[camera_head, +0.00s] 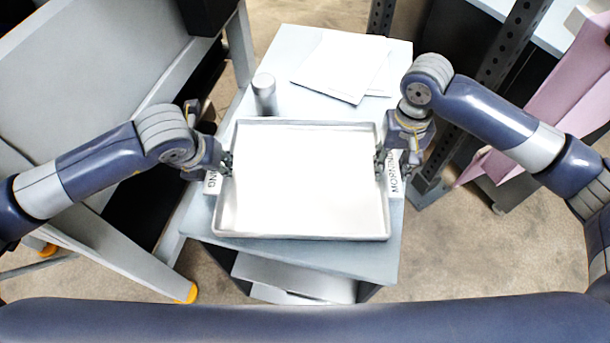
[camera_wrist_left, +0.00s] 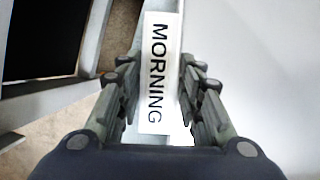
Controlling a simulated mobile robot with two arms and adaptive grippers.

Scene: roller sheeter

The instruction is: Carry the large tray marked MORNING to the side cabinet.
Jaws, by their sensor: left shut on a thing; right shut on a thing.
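The large tray (camera_head: 303,237) is shallow, metallic-rimmed and holds a white sheet or has a white floor. It is over a light grey-blue cabinet top (camera_head: 390,262); I cannot tell whether it touches it. White MORNING labels are at its left and right sides; the left label (camera_wrist_left: 158,75) reads clearly in the left wrist view. My left gripper (camera_head: 228,163) is shut on the tray's left side. My right gripper (camera_head: 380,160) is shut on the tray's right side. The tray looks about level.
A grey metal cylinder (camera_head: 265,94) and white sheets (camera_head: 342,66) are on the cabinet top behind the tray. A large grey machine (camera_head: 80,70) with legs stands at left. A dark perforated post (camera_head: 510,45) and pink panels (camera_head: 570,95) are at right. Bare floor (camera_head: 450,245) shows at front right.

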